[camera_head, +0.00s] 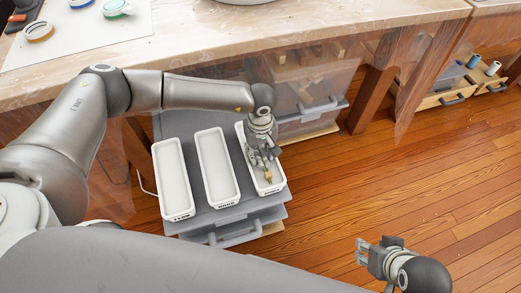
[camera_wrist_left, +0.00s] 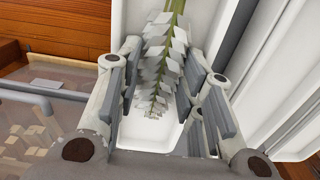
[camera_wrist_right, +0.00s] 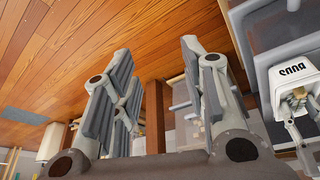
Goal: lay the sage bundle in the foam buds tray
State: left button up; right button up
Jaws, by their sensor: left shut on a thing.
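The sage bundle (camera_wrist_left: 163,62), green stems with pale grey leaves, lies between the fingers of my left gripper (camera_head: 264,163), which is shut on it. The gripper points down into the rightmost white tray (camera_head: 280,184). In the right wrist view, the tray under my left gripper carries a label reading "BUDS" (camera_wrist_right: 292,72). In the left wrist view the bundle is over the white tray floor; whether it touches the floor I cannot tell. My right gripper (camera_wrist_right: 155,95) is open and empty, over the wooden floor, away from the trays.
Two more white trays, the middle one (camera_head: 217,166) and the left one (camera_head: 173,178), appear empty on the grey drawer unit (camera_head: 205,216). The workbench (camera_head: 200,45) edge is behind my left arm. Wooden floor (camera_head: 430,190) is clear at right.

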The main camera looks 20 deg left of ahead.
pick_arm(q)
jog(key=shift+f+b, duration=0.35)
jog(key=shift+f, duration=0.05)
pick_arm(e)
jog(key=shift+w+a+r+t, duration=0.2)
jog(key=shift+w+t, duration=0.1)
jog(key=shift+w, duration=0.35)
jog(key=shift+w+a+r+t, duration=0.1)
jog(key=shift+w+a+t, duration=0.15)
jog(key=shift+w, duration=0.4)
jog(key=shift+w, duration=0.1)
pick_arm(q)
jog(key=o, duration=0.6)
jog(key=shift+r, duration=0.15)
pick_arm(e)
jog(key=shift+s, duration=0.2)
